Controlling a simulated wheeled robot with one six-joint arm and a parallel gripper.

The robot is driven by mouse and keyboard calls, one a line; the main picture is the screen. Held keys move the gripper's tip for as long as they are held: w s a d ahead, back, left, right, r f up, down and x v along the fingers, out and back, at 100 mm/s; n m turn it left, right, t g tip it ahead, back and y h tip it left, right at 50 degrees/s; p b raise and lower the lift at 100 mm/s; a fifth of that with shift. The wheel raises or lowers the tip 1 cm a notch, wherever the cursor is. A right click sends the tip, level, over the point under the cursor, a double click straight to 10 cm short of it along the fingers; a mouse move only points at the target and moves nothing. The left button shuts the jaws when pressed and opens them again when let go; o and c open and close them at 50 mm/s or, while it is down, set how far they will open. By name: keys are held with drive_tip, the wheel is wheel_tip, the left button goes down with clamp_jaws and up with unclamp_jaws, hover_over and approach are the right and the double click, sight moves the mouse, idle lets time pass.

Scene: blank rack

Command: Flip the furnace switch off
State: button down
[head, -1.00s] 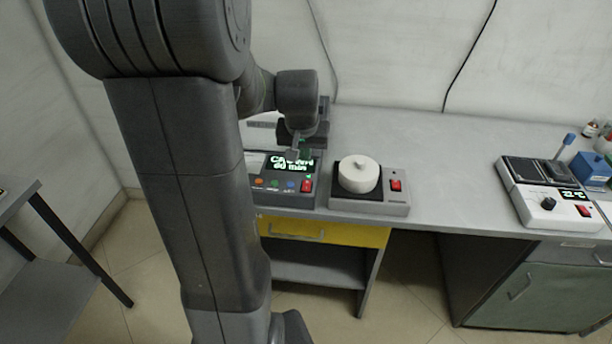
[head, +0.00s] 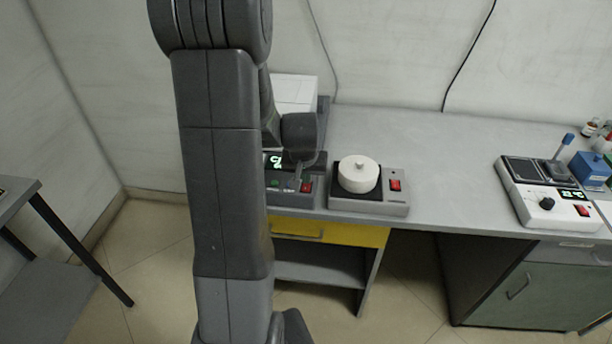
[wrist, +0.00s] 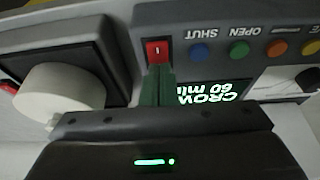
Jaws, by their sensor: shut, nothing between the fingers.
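The dark grey control panel (head: 285,199) stands at the left of the bench, partly hidden by my arm. Its red rocker switch (head: 307,187) is at the panel's right end. In the wrist view the red switch (wrist: 157,50) carries a white mark, and the lit display (wrist: 215,92) reads partly "60 min". My gripper (wrist: 158,72) is shut and empty, its fingertips right at the switch's edge; I cannot tell whether they touch it. In the head view my gripper (head: 297,180) points down just left of the switch. Which way the switch is rocked is unclear.
A hotplate (head: 345,203) with a white lidded pot (head: 359,174) and its own red switch (head: 395,185) stands close to the right. Coloured buttons SHUT (wrist: 199,52) and OPEN (wrist: 239,49) sit beside the furnace switch.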

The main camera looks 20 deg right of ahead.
drive_tip(key=shift+f, duration=0.1)
drive_tip(key=shift+w+d+f+b, duration=0.1)
drive_tip(key=shift+f+b, duration=0.2)
drive_tip(key=shift+b, duration=0.25)
drive_tip(key=shift+r, duration=0.25)
drive_tip(key=shift+f, duration=0.1)
drive_tip(key=shift+s, duration=0.25)
drive_tip(key=shift+s+a, duration=0.5)
drive_tip(key=shift+s, duration=0.1)
